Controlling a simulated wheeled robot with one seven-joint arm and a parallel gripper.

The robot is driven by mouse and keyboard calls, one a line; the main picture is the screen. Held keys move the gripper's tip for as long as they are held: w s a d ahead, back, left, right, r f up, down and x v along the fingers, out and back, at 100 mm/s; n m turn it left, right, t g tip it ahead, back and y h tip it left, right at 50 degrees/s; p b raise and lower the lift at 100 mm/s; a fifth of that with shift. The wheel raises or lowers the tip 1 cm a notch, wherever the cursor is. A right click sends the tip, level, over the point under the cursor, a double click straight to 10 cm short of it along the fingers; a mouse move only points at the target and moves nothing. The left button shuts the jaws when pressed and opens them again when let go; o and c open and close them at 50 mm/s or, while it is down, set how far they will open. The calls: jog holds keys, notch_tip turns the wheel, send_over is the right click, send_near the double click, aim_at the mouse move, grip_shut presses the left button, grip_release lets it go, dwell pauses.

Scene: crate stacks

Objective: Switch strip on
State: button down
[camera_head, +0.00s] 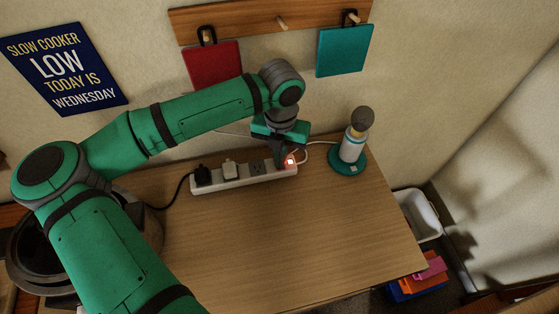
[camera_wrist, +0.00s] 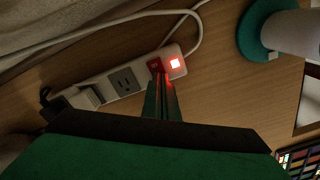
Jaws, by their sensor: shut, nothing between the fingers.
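The white power strip (camera_head: 240,179) lies along the back of the wooden table, and it also crosses the wrist view (camera_wrist: 107,94). A black plug (camera_head: 202,175) and a white plug (camera_head: 230,169) sit in the strip.
A lamp-like device with a white body (camera_head: 352,147) and green base stands right of the strip, with a white cable running behind. A dark round pot (camera_head: 40,250) stands at the left. Red (camera_head: 213,65) and teal (camera_head: 344,50) boards hang above. The table's front and right are clear.

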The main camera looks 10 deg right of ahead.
notch_tip(320, 180, up, 7)
dwell(0.8)
jog(key=shift+d+f, duration=0.1)
jog(key=shift+f, duration=0.05)
dwell(0.4)
